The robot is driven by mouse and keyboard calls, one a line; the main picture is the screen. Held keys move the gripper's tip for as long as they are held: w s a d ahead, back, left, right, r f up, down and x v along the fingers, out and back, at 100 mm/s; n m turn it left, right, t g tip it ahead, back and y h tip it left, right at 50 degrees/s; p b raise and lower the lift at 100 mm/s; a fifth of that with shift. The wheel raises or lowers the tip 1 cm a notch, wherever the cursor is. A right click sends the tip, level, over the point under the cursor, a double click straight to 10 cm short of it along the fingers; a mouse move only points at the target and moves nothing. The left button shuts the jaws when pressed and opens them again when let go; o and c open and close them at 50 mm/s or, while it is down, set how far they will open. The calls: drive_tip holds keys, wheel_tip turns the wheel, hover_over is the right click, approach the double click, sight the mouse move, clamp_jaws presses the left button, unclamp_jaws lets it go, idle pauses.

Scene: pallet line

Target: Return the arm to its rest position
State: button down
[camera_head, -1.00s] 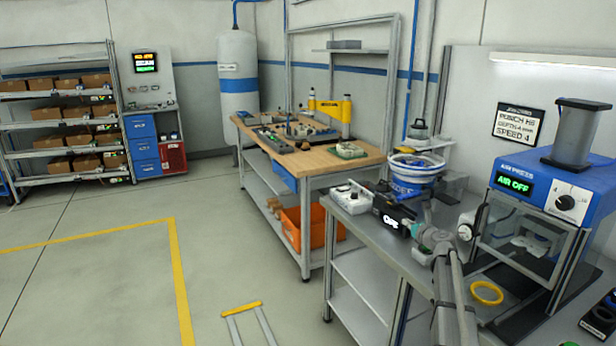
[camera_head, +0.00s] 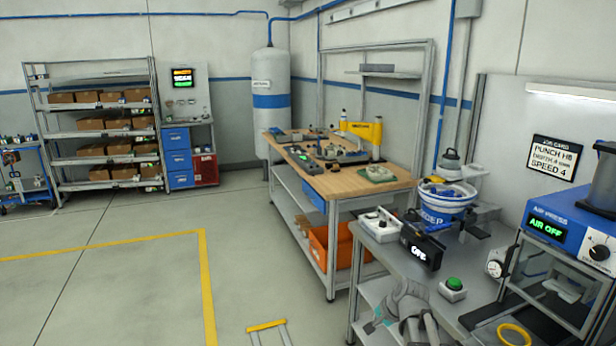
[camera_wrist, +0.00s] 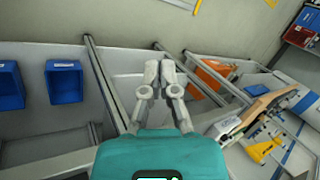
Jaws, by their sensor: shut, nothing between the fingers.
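My arm (camera_head: 408,308) is low at the bottom of the head view, folded in front of the near steel bench (camera_head: 415,262). My gripper's fingers are not clear there. In the wrist view my gripper (camera_wrist: 160,66) has its two grey fingertips together, with nothing between them. The teal wrist body (camera_wrist: 160,155) fills the bottom of that view. The fingers appear against benches and floor, and I see them touching nothing.
A wooden-topped workbench (camera_head: 330,180) stands behind. The floor at left is open.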

drive_tip(key=s+a+r+n+g+h+p, duration=0.1)
drive_tip(key=s+n+g+h, duration=0.3)
drive_tip(key=s+n, duration=0.5)
drive_tip(key=s+p, duration=0.1)
drive_tip(key=s, duration=0.4)
drive_tip(key=shift+s+a+p, duration=0.15)
drive_tip(key=shift+a+p, duration=0.05)
drive_tip(key=shift+p, duration=0.2)
drive_tip(key=shift+d, duration=0.1)
